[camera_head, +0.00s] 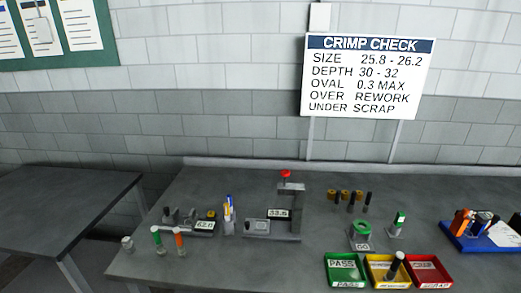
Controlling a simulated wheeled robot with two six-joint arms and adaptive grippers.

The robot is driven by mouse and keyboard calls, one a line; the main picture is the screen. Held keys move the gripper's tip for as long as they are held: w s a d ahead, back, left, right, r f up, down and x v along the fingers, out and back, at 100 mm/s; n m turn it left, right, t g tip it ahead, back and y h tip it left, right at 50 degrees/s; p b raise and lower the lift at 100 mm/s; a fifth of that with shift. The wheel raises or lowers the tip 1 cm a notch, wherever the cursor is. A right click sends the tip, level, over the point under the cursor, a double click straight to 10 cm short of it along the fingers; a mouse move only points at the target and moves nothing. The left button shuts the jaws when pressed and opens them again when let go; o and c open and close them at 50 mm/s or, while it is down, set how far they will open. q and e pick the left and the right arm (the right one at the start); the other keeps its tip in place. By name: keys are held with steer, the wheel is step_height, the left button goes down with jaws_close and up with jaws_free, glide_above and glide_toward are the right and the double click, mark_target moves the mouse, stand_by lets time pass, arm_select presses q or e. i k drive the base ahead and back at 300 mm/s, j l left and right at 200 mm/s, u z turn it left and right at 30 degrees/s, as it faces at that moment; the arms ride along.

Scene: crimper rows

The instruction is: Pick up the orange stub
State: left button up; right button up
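An orange stub (179,239), with a greyish lower end, stands upright near the front left of the grey workbench (300,262). A green-topped stub (156,236) stands just to its left, a small gap apart. Another orange piece (462,222) is among dark items in the blue tray (475,244) at the right; its exact shape is hard to tell. Neither of my grippers shows in the head view.
A gauge marked 62.0 (192,222) sits behind the stubs, with a pen holder (229,216) beside it. A press-like device (290,212) stands mid-bench. Green (345,270), yellow (388,272) and red (428,271) bins line the front. The front middle is clear.

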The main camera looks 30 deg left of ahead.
mark_target(182, 253)
steer(key=u, duration=1.6)
